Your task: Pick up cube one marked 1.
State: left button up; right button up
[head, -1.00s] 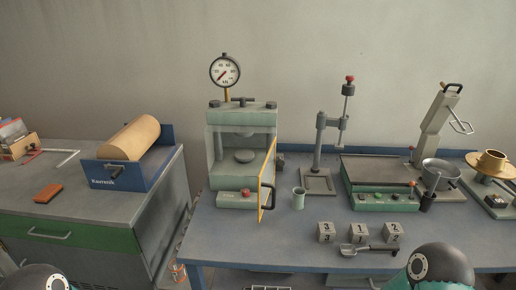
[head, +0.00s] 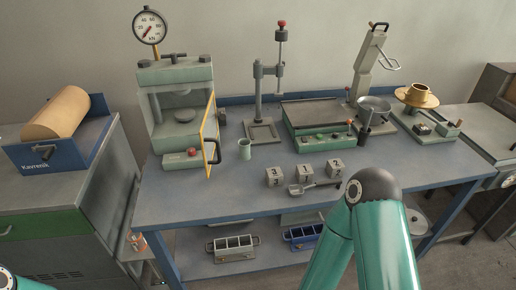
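Three small grey concrete cubes stand in a row near the front edge of the blue bench. The middle cube (head: 305,173) appears to be marked 1. The left cube (head: 274,177) appears to be marked 3, and the right cube (head: 336,168) appears to be marked 2. All three rest apart from each other on the bench top. My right arm rises at the lower right, in front of the bench and right of the cubes, but its gripper is not visible. Only a bit of my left arm shows in the bottom left corner, and its gripper is not visible.
A metal scoop (head: 301,190) lies just in front of the cubes. A green cup (head: 244,149) stands behind them to the left. A press (head: 170,110) with its yellow-edged door open stands farther left. A green-based device (head: 316,138) is behind. The bench front-left (head: 185,202) is clear.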

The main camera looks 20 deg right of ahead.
aim_at(304, 173)
jog(key=z, duration=0.9)
jog(key=i, duration=0.15)
jog(key=u, duration=2.95)
jog(key=k, duration=1.65)
jog(key=z, duration=1.1)
jog(key=i, duration=0.85)
jog(key=z, duration=0.2)
